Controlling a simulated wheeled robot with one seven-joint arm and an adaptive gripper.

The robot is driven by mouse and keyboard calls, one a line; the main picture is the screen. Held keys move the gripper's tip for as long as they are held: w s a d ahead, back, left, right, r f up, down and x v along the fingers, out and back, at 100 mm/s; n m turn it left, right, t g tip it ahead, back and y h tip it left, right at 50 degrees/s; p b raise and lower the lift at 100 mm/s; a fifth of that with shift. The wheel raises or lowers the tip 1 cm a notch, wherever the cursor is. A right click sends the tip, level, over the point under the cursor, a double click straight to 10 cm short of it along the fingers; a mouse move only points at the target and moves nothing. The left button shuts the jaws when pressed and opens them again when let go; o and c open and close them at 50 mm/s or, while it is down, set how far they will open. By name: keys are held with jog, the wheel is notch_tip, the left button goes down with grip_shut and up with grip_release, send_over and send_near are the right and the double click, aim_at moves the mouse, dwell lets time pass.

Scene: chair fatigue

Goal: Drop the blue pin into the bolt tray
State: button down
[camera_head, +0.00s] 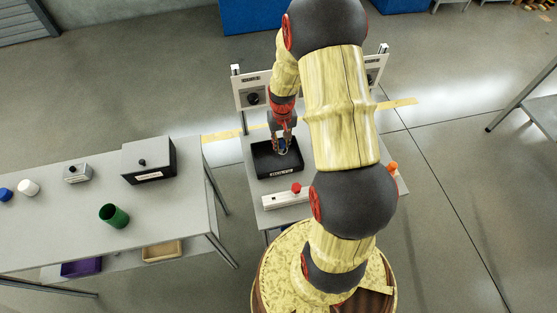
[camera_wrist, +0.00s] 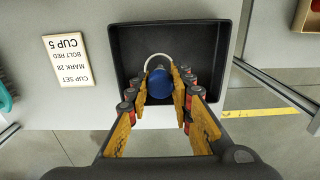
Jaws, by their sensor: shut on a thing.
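The blue pin (camera_wrist: 160,83) shows end-on between my gripper's yellow-padded fingers in the wrist view. My gripper (camera_wrist: 160,90) is shut on it. A pale curved band (camera_wrist: 157,57) arcs just beyond the pin; I cannot tell what it belongs to. The black bolt tray (camera_wrist: 125,50) lies behind the pin in this view, and its visible floor looks empty. In the head view my gripper (camera_head: 282,150) points down over the bolt tray (camera_head: 262,166), within its outline. The pin's height above the tray floor is unclear.
A white printed card (camera_wrist: 68,60) lies beside the tray. A fixture with a red knob (camera_head: 296,188) is in front, and a white panel (camera_head: 250,92) stands behind. The left table (camera_head: 60,220) holds a dark box (camera_head: 150,160), a green cup (camera_head: 113,215) and small items.

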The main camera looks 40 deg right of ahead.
jog(key=c, duration=1.5)
grip_release()
jog(key=shift+r, duration=0.1)
notch_tip(320, 180, up, 12)
jog(key=s+a+r+n+t, duration=0.2)
jog(key=s+a+r, duration=0.5)
jog(key=a+r, duration=0.4)
jog(key=s+a+r+n+t, duration=0.3)
jog(key=s+a+r, duration=0.5)
jog(key=a+r, duration=0.2)
jog(key=shift+s+a+r+t, duration=0.2)
jog(key=shift+a+r+t, duration=0.15)
jog(key=shift+r, duration=0.45)
